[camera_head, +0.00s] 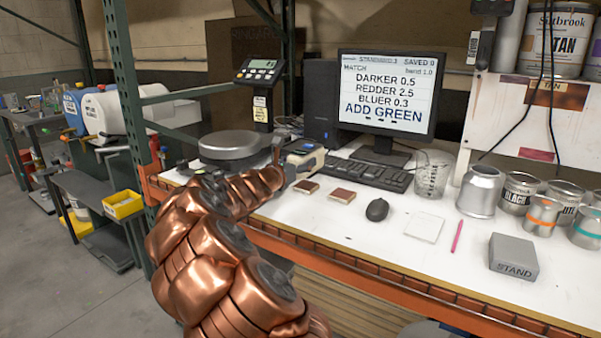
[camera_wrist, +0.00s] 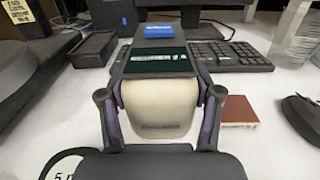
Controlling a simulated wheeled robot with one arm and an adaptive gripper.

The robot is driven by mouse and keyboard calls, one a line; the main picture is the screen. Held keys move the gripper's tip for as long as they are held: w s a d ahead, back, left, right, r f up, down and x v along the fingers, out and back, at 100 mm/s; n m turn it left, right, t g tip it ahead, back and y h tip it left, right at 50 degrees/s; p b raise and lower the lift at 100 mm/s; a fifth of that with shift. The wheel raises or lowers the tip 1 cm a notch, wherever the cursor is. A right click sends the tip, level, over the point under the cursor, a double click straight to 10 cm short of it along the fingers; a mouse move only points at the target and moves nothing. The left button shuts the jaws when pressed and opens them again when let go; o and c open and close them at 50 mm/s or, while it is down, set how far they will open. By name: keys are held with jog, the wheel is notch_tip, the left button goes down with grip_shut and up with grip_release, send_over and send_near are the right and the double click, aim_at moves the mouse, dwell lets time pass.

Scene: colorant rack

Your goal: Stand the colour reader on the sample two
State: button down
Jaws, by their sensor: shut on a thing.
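The colour reader (camera_head: 304,158) has a cream body, a dark display and a blue part on top. In the wrist view the reader (camera_wrist: 158,105) sits between the two fingers of my gripper (camera_wrist: 160,94), which is shut on its sides. In the head view my gripper (camera_head: 279,160) is partly hidden by my copper arm. Two brown sample tiles lie on the bench: a left one (camera_head: 306,187) and a redder right one (camera_head: 342,198). The reader is behind and left of them. One red-brown tile (camera_wrist: 239,111) shows right of the reader in the wrist view. I cannot read sample numbers.
The grey STAND block (camera_head: 513,258) is at the right front, with a white card (camera_head: 424,227), pink pen (camera_head: 457,236) and mouse (camera_head: 377,209) nearer. The keyboard (camera_head: 368,173), monitor (camera_head: 384,95) and glass beaker (camera_head: 432,174) are behind. A scale (camera_head: 230,142) stands left.

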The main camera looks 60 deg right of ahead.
jog(key=shift+d+f, duration=0.15)
jog(key=shift+d, duration=0.1)
jog(key=shift+w+f, duration=0.1)
jog(key=shift+f, duration=1.5)
jog(key=shift+c, duration=1.1)
grip_release()
jog(key=shift+a+f, duration=0.1)
jog(key=shift+f, duration=0.05)
jog(key=shift+a, duration=0.1)
jog(key=shift+s+a+b, duration=0.15)
jog(key=shift+a, duration=2.8)
jog(key=shift+s+a+b, duration=0.15)
jog(key=shift+a, duration=2.8)
